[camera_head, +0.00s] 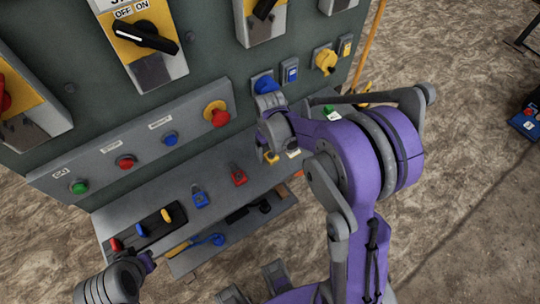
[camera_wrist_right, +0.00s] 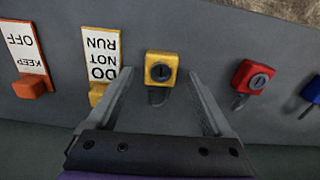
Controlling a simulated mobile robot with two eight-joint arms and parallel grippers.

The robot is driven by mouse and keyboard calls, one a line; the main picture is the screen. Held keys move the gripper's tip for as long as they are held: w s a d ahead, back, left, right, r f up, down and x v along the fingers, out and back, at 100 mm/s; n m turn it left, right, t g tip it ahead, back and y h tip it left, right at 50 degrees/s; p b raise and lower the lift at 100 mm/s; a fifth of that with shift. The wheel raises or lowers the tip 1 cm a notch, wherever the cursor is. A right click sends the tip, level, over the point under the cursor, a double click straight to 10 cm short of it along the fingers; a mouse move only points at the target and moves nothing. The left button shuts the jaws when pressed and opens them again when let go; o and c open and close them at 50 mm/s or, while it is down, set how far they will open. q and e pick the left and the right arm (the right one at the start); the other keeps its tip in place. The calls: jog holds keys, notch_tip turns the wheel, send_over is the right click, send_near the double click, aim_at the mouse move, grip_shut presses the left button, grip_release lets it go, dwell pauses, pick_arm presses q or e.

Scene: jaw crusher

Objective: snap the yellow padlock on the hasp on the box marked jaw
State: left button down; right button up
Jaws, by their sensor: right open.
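The yellow padlock (camera_wrist_right: 161,68) sits on the grey shelf in the right wrist view, its keyhole face toward the camera. My right gripper (camera_wrist_right: 160,85) is open, with one finger on each side of the padlock and visible gaps between. In the head view my right gripper (camera_head: 270,146) is over the shelf's far end and mostly hides the padlock. The panel carries several switch boxes, one with a black handle (camera_head: 147,37) marked OFF and ON. I cannot read the word jaw on any box or make out its hasp.
A red padlock (camera_head: 238,177) and a blue padlock (camera_head: 200,198) lie on the shelf (camera_head: 215,180). A DO NOT RUN tag (camera_wrist_right: 101,58) and a KEEP OFF tag (camera_wrist_right: 24,50) stand beside the yellow padlock. Push buttons (camera_head: 170,139) project from the panel above the shelf.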

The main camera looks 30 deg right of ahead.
jog(key=shift+f, duration=0.3)
grip_shut()
dwell(0.3)
